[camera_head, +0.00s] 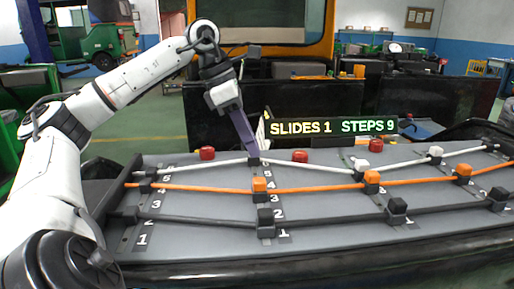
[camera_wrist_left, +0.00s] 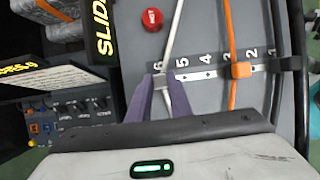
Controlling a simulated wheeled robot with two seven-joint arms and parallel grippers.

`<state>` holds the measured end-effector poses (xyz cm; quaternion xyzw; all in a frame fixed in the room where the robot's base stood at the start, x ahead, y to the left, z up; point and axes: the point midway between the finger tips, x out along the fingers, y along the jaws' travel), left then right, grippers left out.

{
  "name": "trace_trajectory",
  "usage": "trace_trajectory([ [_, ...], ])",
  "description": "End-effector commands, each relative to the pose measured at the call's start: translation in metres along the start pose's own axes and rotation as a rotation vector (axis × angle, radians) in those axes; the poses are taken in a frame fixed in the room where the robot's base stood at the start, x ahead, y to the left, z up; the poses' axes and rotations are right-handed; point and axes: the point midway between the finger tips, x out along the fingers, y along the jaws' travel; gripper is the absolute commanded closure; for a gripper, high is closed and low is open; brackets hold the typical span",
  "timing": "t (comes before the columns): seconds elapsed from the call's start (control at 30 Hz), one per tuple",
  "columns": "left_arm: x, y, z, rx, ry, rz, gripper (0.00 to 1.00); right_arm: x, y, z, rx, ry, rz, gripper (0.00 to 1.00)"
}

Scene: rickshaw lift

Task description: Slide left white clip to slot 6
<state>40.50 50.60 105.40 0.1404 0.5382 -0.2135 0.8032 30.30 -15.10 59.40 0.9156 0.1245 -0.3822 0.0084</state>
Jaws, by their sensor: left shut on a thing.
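My left gripper (camera_head: 252,155) is at the far end of the left numbered rail (camera_head: 268,230). The left white clip is mostly hidden between these fingers. The white cable (camera_head: 310,165) runs right from there to the middle white clip (camera_head: 362,164) and the right white clip (camera_head: 436,151). On the left rail, an orange clip (camera_wrist_left: 241,70) sits near slots 3 and 2, and a black clip (camera_head: 265,216) sits nearer the front. My right gripper is not in view.
Red buttons (camera_head: 207,153) stand along the board's back edge; one also shows in the left wrist view (camera_wrist_left: 152,19). A sign (camera_head: 330,127) reading "SLIDES 1 STEPS 9" stands behind the board, close right of my left gripper. Orange (camera_head: 200,188) and black cables cross the board in front.

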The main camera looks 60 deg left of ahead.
Motion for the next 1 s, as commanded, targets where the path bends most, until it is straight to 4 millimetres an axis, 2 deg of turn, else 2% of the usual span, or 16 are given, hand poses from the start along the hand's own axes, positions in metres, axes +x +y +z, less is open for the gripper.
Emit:
trace_trajectory([
  [0.1, -0.001, 0.004, -0.001, -0.003, 0.004, 0.011, 1.0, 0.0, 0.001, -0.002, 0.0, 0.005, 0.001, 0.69],
  [0.13, -0.001, 0.004, -0.001, -0.003, 0.004, 0.012, 0.8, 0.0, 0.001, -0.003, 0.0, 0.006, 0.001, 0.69],
  [0.2, -0.001, 0.003, 0.0, -0.002, 0.004, 0.011, 0.73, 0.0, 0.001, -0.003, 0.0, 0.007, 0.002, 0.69],
  [0.57, -0.001, 0.002, 0.001, 0.0, 0.001, 0.008, 0.73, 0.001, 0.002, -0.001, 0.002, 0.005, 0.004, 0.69],
  [0.67, -0.006, 0.002, 0.002, -0.001, 0.0, 0.009, 0.73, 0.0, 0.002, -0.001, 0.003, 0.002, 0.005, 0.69],
  [0.77, -0.02, 0.003, 0.002, -0.001, 0.0, 0.012, 0.73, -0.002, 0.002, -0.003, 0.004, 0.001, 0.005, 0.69],
  [1.0, -0.069, 0.002, 0.002, -0.003, 0.002, 0.012, 0.73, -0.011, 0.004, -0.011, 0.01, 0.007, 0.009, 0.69],
])
